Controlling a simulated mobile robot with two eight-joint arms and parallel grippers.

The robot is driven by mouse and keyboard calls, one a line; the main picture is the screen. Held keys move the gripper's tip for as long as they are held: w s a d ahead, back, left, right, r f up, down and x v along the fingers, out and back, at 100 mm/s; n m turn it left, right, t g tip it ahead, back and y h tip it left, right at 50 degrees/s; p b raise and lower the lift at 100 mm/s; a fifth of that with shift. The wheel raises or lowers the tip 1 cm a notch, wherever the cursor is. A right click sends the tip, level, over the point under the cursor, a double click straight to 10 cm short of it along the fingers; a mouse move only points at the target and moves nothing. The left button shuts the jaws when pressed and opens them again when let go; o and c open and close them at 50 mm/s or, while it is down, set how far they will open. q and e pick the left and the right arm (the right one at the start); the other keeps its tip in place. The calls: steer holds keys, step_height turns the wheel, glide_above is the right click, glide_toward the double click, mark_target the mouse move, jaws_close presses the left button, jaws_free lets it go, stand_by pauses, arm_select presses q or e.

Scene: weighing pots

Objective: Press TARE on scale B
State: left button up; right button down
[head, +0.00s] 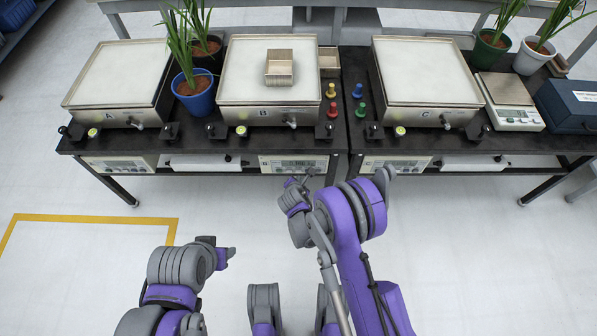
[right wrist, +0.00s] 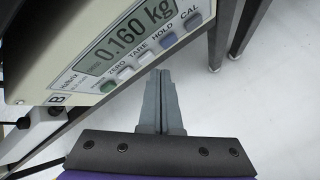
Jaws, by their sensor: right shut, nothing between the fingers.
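Scale B (head: 268,75) stands in the middle of the bench with a small wooden box (head: 279,72) on its pan. Its indicator panel (head: 293,163) hangs under the bench front. In the right wrist view the panel's display (right wrist: 130,40) reads 0.160 kg. The TARE button (right wrist: 147,57) is a pale key between ZERO (right wrist: 126,72) and HOLD (right wrist: 168,40). My right gripper (right wrist: 160,73) is shut and empty, its tips just below TARE; I cannot tell whether they touch. It also shows in the head view (head: 308,176). My left gripper (head: 228,256) is over open floor, its jaws unclear.
Scale A (head: 118,75) and scale C (head: 425,72) stand either side, each with its own panel below. A blue pot (head: 194,95) stands between A and B. A bench leg (right wrist: 250,28) is near my right gripper. The floor in front is clear.

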steer(key=shift+w+b, duration=0.3)
steer(key=shift+w, duration=0.1)
steer(key=shift+w, duration=0.45)
stand_by(0.6)
steer(key=shift+s, duration=0.15)
stand_by(0.3)
steer(key=shift+s+b, duration=0.35)
steer(key=shift+s, duration=0.35)
steer(key=shift+s, duration=2.5)
